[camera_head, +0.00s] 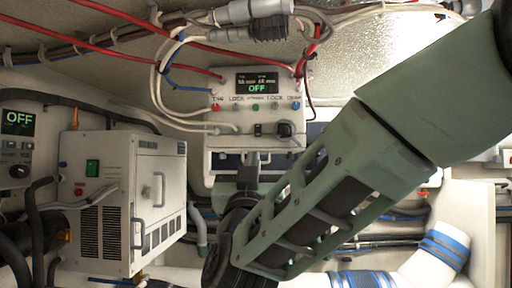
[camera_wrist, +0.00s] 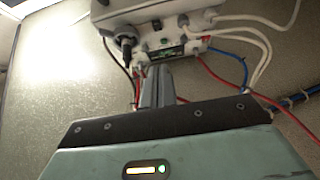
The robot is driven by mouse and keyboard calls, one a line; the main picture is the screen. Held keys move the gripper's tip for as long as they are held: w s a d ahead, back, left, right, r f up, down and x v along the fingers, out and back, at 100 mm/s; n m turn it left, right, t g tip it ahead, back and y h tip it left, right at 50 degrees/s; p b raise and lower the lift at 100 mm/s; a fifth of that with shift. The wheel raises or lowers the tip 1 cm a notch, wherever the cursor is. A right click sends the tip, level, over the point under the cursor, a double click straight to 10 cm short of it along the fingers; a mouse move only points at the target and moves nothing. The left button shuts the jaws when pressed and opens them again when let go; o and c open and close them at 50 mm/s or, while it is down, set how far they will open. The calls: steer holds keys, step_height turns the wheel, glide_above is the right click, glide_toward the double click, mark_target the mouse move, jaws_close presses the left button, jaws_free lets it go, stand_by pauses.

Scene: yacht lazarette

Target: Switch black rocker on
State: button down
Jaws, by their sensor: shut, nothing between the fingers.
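A white vented unit (camera_head: 105,200) with a green switch (camera_head: 92,167) stands at left, beside another panel reading OFF (camera_head: 18,118). Red, white and blue cables (camera_head: 165,75) run around the box. A white pipe with blue bands (camera_head: 440,248) is at lower right.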

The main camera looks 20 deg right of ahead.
mark_target(258, 133)
steer(key=p+x, duration=0.2)
steer(key=x, duration=0.2)
steer(key=f+p+x, duration=0.1)
steer(key=p+x, duration=0.1)
steer(key=x, duration=0.2)
steer(key=w+p+x, duration=0.1)
steer(key=p+x, duration=0.1)
steer(key=x, duration=0.2)
steer(key=shift+d+f, duration=0.1)
steer(key=shift+f, duration=0.15)
steer(key=shift+w+d+f+p, duration=0.25)
steer(key=shift+w+p, duration=0.1)
steer(key=shift+w, duration=0.1)
steer(key=shift+w+d+f+b, duration=0.1)
steer(key=shift+w+f+b, duration=0.2)
steer(key=shift+b, duration=0.8)
steer(key=shift+r+t, duration=0.2)
steer(key=shift+t, duration=0.1)
